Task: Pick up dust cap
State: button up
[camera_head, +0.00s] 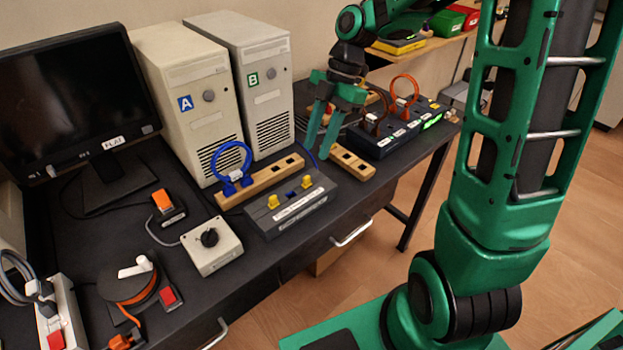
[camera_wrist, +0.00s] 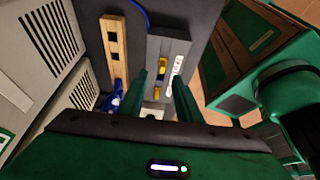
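Two small yellow caps sit on the sloped grey port box (camera_head: 260,224) on the black desk. One yellow cap (camera_head: 273,202) is at its left and the other yellow cap (camera_head: 306,182) at its right, with a small blue part between them. I cannot tell for sure which is the dust cap. My gripper (camera_head: 318,152) is above and behind the box in the head view, its two green fingers apart and nothing between them. In the wrist view the yellow caps show beyond and between the spread fingers (camera_wrist: 158,80).
A wooden strip with holes (camera_head: 262,182) lies behind the box, with a blue looped cable (camera_head: 233,160) at its left end. Computer towers A (camera_head: 185,75) and B (camera_head: 262,110) stand behind. A dark socket unit (camera_head: 380,143) is at right; a white knob box (camera_head: 212,247) is at left.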

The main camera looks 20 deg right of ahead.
aim_at(307, 183)
jog(key=shift+x, duration=3.8)
jog(key=shift+s+a+r, duration=0.15)
grip_shut()
